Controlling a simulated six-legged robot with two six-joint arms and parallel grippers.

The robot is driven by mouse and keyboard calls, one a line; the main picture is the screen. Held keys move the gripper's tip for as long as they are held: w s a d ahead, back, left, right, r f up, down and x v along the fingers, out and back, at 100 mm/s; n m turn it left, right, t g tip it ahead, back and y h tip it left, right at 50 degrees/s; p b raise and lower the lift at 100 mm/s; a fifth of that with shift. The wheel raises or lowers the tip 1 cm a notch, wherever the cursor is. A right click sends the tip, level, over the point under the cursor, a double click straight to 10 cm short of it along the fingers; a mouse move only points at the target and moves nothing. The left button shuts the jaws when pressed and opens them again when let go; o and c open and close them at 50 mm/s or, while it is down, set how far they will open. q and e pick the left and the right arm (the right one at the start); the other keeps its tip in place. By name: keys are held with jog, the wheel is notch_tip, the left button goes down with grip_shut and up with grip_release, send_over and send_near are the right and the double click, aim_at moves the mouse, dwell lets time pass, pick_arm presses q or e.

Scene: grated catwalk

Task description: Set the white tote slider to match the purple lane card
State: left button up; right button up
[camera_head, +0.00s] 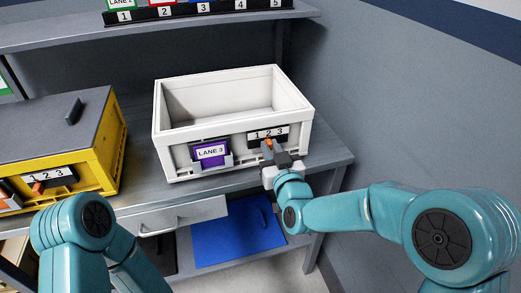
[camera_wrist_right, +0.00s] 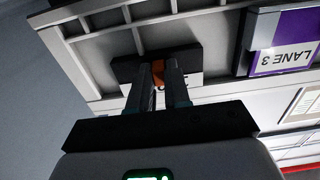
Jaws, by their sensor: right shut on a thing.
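The white tote (camera_head: 232,150) stands open and empty on the bench. Its front holds a purple card (camera_head: 211,152) reading "LANE 3", also upside down in the right wrist view (camera_wrist_right: 284,45). To the card's right is a black slider plate with a white strip marked 1, 2, 3 (camera_head: 268,133). My right gripper (camera_head: 270,149) is shut on the orange slider (camera_head: 267,143), which appears roughly below the 2. In the right wrist view the fingers (camera_wrist_right: 159,78) flank the orange slider (camera_wrist_right: 158,70) and hide most numbers. My left gripper is out of view.
A yellow tote (camera_head: 105,150) with a grey lid and its own 1-2-3 strip stands left. Above is a shelf (camera_head: 60,36) with numbered card slots. A drawer (camera_head: 170,217) and a blue panel (camera_head: 238,232) are below. A wall stands right.

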jog(key=shift+w+d+r+b, duration=0.1)
jog(key=shift+w+d+b, duration=0.15)
jog(key=shift+d, duration=0.3)
jog(key=shift+w+d+f+b, duration=0.1)
jog(key=shift+d+b, duration=0.1)
jog(key=shift+d, duration=0.35)
jog(key=shift+w+d+r+b, duration=0.1)
jog(key=shift+w+d+b, duration=0.15)
jog(key=shift+d, duration=0.3)
dwell(0.3)
jog(key=o, duration=0.6)
jog(key=shift+s, duration=0.1)
jog(key=shift+s+d+f+b, duration=0.15)
jog(key=shift+s+f+b, duration=0.05)
jog(key=shift+s+b, duration=0.35)
jog(key=b, duration=0.3)
send_near(279, 139)
jog(key=shift+s+d+r, duration=0.1)
jog(key=shift+s+r, duration=0.05)
jog(key=shift+s, duration=0.2)
